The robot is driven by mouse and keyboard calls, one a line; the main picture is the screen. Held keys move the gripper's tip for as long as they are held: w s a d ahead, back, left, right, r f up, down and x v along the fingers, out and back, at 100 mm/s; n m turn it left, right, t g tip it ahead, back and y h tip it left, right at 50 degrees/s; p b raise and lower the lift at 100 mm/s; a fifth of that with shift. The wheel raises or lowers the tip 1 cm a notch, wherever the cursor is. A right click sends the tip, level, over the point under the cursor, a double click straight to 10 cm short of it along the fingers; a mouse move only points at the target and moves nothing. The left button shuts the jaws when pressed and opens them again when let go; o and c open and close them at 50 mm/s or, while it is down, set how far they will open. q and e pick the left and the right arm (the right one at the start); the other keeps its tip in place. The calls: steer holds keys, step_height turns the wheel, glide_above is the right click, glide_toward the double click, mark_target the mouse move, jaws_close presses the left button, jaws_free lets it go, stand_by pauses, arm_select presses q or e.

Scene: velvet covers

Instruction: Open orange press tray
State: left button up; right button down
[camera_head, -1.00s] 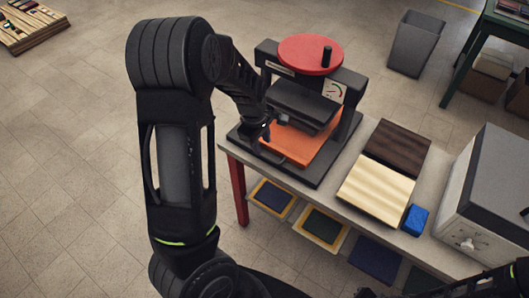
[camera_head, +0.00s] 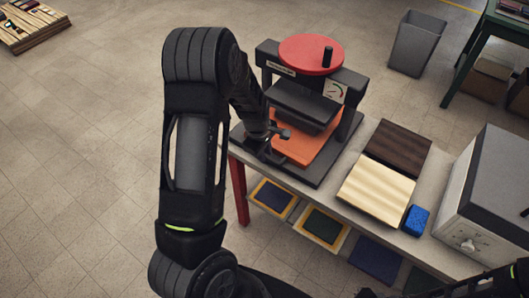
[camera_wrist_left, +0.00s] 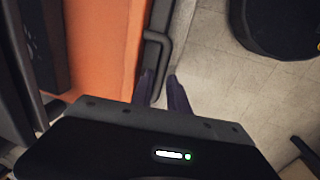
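The orange press tray (camera_head: 306,148) lies in the black press (camera_head: 348,122) with the red round top, below its dark upper plate. In the left wrist view the tray (camera_wrist_left: 103,45) has a dark front edge and a grey bar handle (camera_wrist_left: 165,42) standing out from it. My left gripper (camera_head: 275,140) is at the tray's front edge, by the handle. In the left wrist view its two fingers (camera_wrist_left: 160,82) are apart, with the tips near the handle's end. I cannot tell whether they touch it. My right gripper is not clearly seen.
The press stands at the left end of a bench (camera_head: 337,206). A dark board (camera_head: 398,147), a pale board (camera_head: 376,190), a blue block (camera_head: 415,220) and a grey box (camera_head: 490,190) are to its right. Coloured trays sit below. A grey bin (camera_head: 416,45) stands behind.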

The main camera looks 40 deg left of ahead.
arm_select(q)
jaws_close()
stand_by(1.0)
